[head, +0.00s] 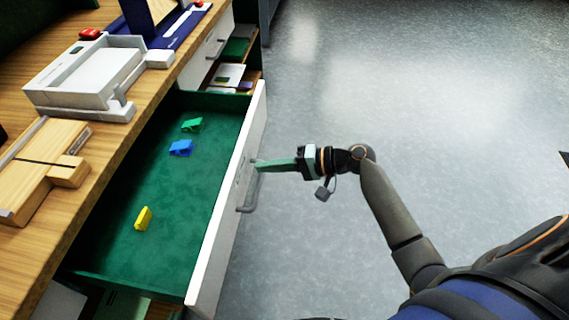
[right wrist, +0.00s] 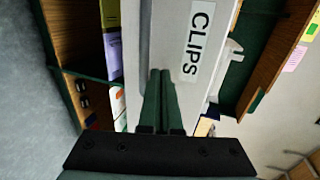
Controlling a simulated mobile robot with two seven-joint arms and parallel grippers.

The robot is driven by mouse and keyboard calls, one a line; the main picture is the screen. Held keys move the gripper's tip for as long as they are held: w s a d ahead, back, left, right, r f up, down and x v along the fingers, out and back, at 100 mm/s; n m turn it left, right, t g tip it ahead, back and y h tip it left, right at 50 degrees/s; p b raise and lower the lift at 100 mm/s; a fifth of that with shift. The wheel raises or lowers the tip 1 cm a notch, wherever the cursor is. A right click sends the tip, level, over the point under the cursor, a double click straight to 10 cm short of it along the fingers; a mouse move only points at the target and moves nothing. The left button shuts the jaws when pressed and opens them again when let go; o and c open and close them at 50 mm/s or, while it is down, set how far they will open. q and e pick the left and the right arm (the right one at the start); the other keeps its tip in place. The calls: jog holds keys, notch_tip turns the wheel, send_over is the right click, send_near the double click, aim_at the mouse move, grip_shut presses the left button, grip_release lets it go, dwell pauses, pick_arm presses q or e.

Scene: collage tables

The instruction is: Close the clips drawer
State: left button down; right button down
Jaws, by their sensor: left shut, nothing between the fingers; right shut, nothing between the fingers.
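The clips drawer (head: 175,200) is pulled out from the wooden desk, with a green lining. A green clip (head: 192,125), a blue clip (head: 181,148) and a yellow clip (head: 143,218) lie in it. Its white front (head: 225,230) has a grey handle (head: 247,207), and its CLIPS label (right wrist: 198,38) shows in the right wrist view. My right gripper (head: 258,165) is shut and empty, its green fingertips at the outer face of the front, above the handle. I cannot tell whether they touch it. The right wrist view also shows the fingers (right wrist: 160,75) pointing at the front. My left gripper is not in view.
The wooden desktop (head: 120,150) holds a white tray (head: 85,75) and a wooden block-like holder (head: 45,165). Behind the clips drawer, another white drawer front (head: 208,50) and a compartment with cards (head: 230,75) show. The grey floor (head: 400,80) to the right is clear.

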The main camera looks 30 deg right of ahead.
jog(key=shift+x, duration=0.95)
pick_arm(q)
jog(key=shift+d, duration=0.1)
pick_arm(e)
jog(key=shift+w+a, duration=0.1)
